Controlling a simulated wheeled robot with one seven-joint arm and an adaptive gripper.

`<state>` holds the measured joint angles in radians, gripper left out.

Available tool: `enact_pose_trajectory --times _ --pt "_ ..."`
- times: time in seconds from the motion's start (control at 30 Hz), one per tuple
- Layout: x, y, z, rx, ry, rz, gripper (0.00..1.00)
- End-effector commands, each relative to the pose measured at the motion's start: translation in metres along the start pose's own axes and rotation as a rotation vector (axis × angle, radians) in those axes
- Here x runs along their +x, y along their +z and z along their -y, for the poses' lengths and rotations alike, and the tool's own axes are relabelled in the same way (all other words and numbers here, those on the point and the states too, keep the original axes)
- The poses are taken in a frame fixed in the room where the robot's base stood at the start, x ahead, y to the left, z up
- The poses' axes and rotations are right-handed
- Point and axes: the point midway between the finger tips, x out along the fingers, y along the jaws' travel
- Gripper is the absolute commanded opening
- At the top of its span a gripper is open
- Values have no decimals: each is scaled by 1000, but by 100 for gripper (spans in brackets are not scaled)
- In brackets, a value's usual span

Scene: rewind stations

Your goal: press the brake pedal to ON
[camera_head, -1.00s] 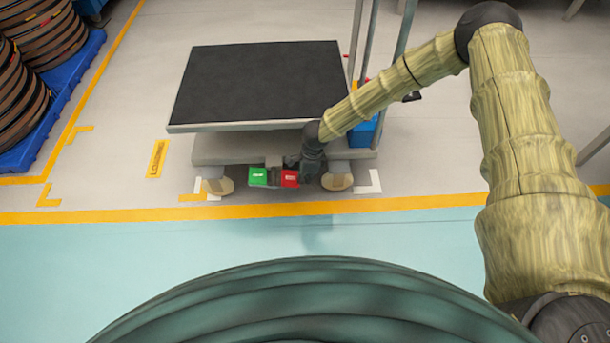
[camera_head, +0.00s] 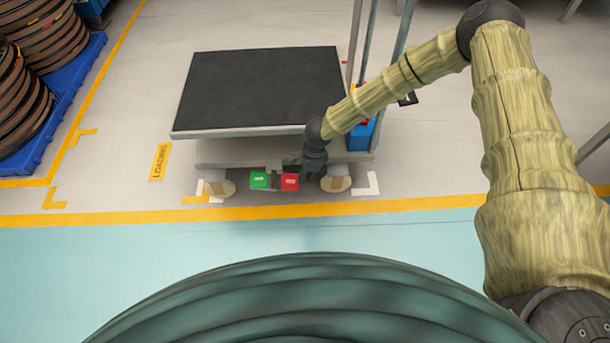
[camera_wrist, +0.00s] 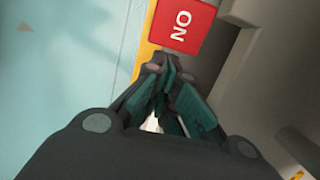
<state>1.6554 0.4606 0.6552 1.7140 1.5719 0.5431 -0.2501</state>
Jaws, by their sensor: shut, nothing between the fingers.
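The red brake pedal (camera_head: 290,182) sits low at the front of the cart (camera_head: 255,151). In the wrist view the red pedal (camera_wrist: 181,22) carries the word ON and lies just past the fingertips. A green pedal (camera_head: 259,180) is just left of it. My gripper (camera_head: 297,166) is at the cart's front edge, above and behind the red pedal in the head view. In the wrist view my gripper (camera_wrist: 165,68) is shut and empty, its tips close to the pedal's near edge. I cannot tell whether they touch it.
The cart has a black top (camera_head: 260,85) and grey upright posts (camera_head: 403,32). A blue box (camera_head: 361,134) stands at its right. A blue pallet (camera_head: 45,135) with stacked coils is at the left. The teal floor (camera_head: 130,240) in front is clear.

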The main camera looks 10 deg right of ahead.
Motion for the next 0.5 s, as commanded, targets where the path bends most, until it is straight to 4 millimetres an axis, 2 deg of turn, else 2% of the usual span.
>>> enact_pose_trajectory --times 0.1,0.3,0.5 --pt "-26 -1 2 1 -3 1 0" --pt "-62 -4 1 2 -2 2 0" --pt "-89 -6 1 1 -2 1 0"
